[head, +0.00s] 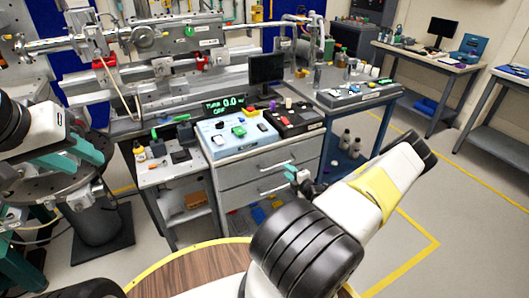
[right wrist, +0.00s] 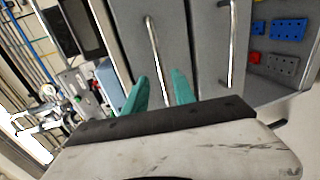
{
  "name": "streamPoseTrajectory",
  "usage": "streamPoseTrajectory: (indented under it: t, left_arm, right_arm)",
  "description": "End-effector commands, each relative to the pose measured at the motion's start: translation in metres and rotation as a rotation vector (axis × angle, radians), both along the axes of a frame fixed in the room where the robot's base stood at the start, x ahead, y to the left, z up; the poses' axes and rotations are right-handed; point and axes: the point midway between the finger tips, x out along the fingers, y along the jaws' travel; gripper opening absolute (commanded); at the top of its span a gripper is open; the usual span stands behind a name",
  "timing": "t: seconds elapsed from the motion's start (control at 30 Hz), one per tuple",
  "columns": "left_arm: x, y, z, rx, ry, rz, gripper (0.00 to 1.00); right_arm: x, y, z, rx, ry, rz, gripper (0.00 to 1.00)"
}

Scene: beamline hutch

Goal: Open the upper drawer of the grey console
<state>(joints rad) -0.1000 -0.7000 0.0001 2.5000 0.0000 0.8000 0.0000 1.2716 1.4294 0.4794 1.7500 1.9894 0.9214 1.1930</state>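The grey console (head: 216,188) stands in the middle of the head view with two drawers, both looking shut. Its upper drawer (head: 240,172) has a long bar handle (head: 275,165). In the right wrist view, which is turned sideways, the upper drawer (right wrist: 179,45) and its handle (right wrist: 153,45) show left of the lower drawer (right wrist: 207,45). My right gripper (head: 292,172) is open near the handle's right end. Its teal fingers (right wrist: 160,77) appear either side of the handle; I cannot tell contact. My left gripper (head: 82,155) looks open and empty, far left of the console.
A light blue tray (head: 215,149) and a black tray (head: 303,129) with small items sit on the console top. Blue and red blocks (right wrist: 288,30) lie on the open shelf below the drawers. A round wooden table (head: 190,272) stands in front. Floor is clear at right.

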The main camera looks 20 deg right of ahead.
Motion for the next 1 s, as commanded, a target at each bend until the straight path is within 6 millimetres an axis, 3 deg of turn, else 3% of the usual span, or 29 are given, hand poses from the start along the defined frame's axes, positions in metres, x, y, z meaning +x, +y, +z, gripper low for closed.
streamPoseTrajectory:
  t: [0.5,0.9,1.0]
  left_arm:
    - [0.0,0.0,0.0,0.0,0.0,0.0,0.36]
    - [0.0,0.0,0.0,0.0,0.0,0.0,0.36]
    - [0.0,0.0,0.0,0.0,0.0,0.0,0.36]
  right_arm:
    - [0.066,0.005,-0.015,0.005,0.0,-0.005,0.32]
    - [0.075,0.005,-0.017,0.005,0.001,-0.005,0.32]
    - [0.075,0.005,-0.017,0.005,0.001,-0.005,0.12]
